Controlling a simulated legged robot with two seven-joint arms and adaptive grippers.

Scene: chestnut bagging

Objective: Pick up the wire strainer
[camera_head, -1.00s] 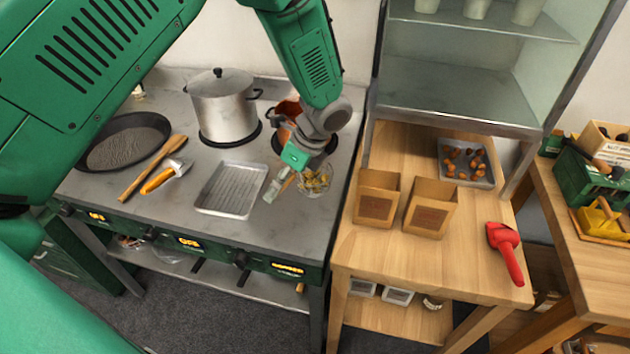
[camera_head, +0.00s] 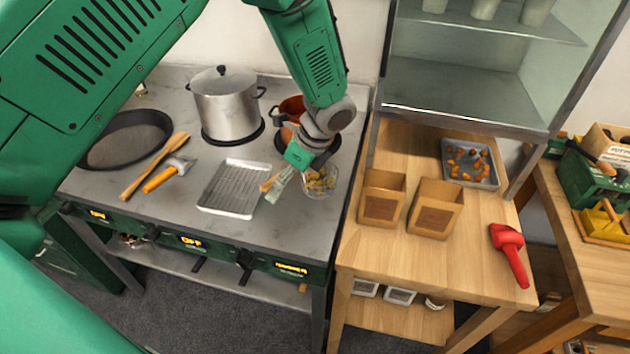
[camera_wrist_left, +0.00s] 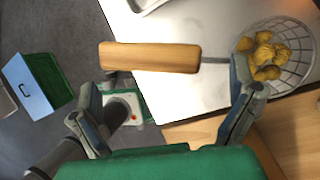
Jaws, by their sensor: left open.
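The wire strainer has a round wire basket (camera_head: 320,181) of yellowish chestnuts at the right front of the stove top. Its wooden handle (camera_head: 268,184) is partly hidden by my left gripper (camera_head: 277,188). In the left wrist view, the handle (camera_wrist_left: 150,56) lies across the view just beyond the fingertips of my open left gripper (camera_wrist_left: 165,95). The thin metal shaft runs past the right finger to the basket (camera_wrist_left: 285,55). The handle does not look gripped; whether a finger touches the shaft is unclear. My right gripper is out of view.
A ridged metal tray (camera_head: 233,189) lies left of the strainer. A copper pot (camera_head: 291,107) stands behind it, a lidded pot (camera_head: 226,105) further left. Two paper bags (camera_head: 381,198) stand on the wooden table (camera_head: 400,265) at the right, with a red scoop (camera_head: 509,250).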

